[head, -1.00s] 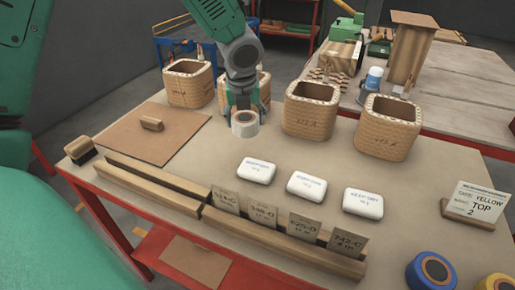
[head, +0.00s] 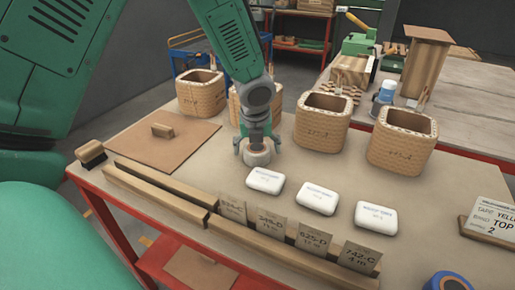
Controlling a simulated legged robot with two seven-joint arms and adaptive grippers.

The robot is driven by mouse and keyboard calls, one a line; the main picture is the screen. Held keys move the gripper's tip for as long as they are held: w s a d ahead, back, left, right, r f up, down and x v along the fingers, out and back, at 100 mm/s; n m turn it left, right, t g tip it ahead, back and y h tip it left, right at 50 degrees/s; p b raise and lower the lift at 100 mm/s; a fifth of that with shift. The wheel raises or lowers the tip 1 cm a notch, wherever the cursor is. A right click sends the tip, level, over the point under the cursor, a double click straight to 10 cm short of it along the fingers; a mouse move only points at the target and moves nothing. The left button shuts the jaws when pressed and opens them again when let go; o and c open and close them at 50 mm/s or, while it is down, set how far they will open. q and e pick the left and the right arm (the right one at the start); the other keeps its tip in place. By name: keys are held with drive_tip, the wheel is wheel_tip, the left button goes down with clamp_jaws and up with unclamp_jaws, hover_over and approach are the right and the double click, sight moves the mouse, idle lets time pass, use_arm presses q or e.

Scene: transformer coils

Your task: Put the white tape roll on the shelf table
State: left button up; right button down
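The white tape roll (head: 257,158) lies on the near table, in front of the wicker-like coils. My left gripper (head: 257,146) points down right over it, with its fingers spread to either side of the roll. The fingers look open, and I cannot tell whether they touch it. They partly hide the roll's top. My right gripper is not in view. I cannot tell for certain which surface is the shelf table; a red-framed table with shelves (head: 301,45) stands at the back.
Several tan coils, one (head: 322,122), stand behind and beside the gripper. White labelled packs (head: 317,198) and a wooden rack with cards (head: 300,245) lie in front. A board (head: 165,140) is at left, a blue roll (head: 447,282) at lower right.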

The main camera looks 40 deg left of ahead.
sight(256, 153)
use_arm(q)
drive_tip(key=shift+r, duration=0.15)
drive_tip(key=p+v, duration=0.3)
drive_tip(key=v, duration=0.7)
drive_tip(key=shift+s+r, duration=0.1)
drive_tip(key=shift+r, duration=0.15)
drive_tip(key=shift+s+d+r+p, duration=0.1)
drive_tip(key=shift+s+r+p, duration=0.15)
drive_tip(key=shift+r, duration=0.4)
